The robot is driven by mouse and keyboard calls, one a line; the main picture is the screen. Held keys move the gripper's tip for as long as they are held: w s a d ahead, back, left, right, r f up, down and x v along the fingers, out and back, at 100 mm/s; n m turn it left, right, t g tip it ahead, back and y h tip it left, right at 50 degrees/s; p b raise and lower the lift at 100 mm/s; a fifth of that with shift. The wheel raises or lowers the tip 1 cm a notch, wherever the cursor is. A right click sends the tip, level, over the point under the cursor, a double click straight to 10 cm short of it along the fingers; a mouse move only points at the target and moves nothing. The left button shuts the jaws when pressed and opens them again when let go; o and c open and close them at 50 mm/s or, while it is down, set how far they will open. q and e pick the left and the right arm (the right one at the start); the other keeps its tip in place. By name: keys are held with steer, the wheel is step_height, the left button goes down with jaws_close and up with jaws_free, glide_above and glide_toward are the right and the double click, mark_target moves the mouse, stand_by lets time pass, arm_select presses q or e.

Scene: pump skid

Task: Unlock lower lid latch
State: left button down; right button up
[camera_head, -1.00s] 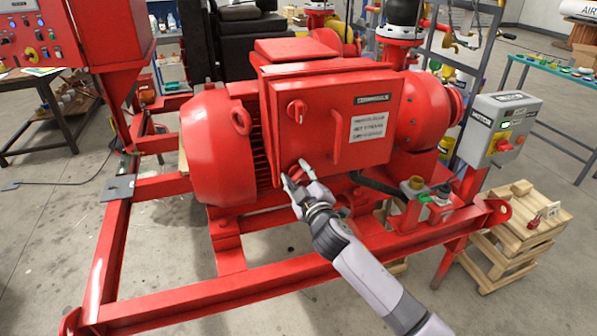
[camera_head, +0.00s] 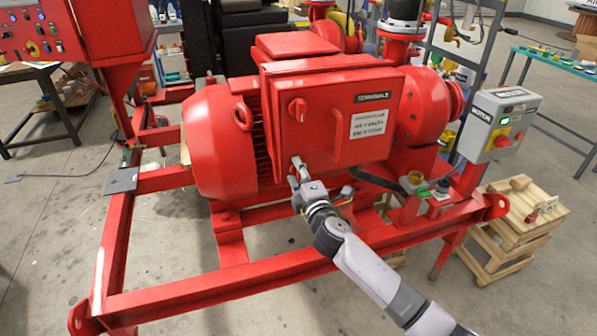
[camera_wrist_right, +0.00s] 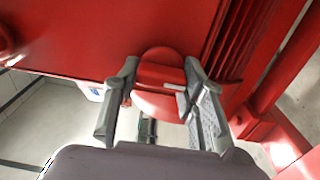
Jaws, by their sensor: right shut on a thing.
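The terminal box lid (camera_head: 345,125) is red and closed, with a vertical handle on its front. The upper lid latch (camera_head: 297,110) is a red knob with a pale mark. The lower lid latch (camera_wrist_right: 160,72) is a round red knob with a white mark, clear in the right wrist view; in the head view my gripper mostly hides it. My right gripper (camera_head: 297,172) is at the lid's lower left corner. In the wrist view its two grey fingers (camera_wrist_right: 158,98) stand on either side of the lower latch, shut on it. My left gripper is not in view.
The red motor (camera_head: 215,140) bulges left of the box. The red skid frame (camera_head: 230,292) runs below my right arm. A grey motor switch box (camera_head: 498,125) stands at the right, above a wooden pallet stack (camera_head: 510,220). Open floor lies in front.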

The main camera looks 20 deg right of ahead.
stand_by(0.5)
steer(key=o, duration=1.2)
steer(key=shift+c, duration=0.2)
steer(key=s, duration=1.2)
steer(key=shift+d, duration=0.2)
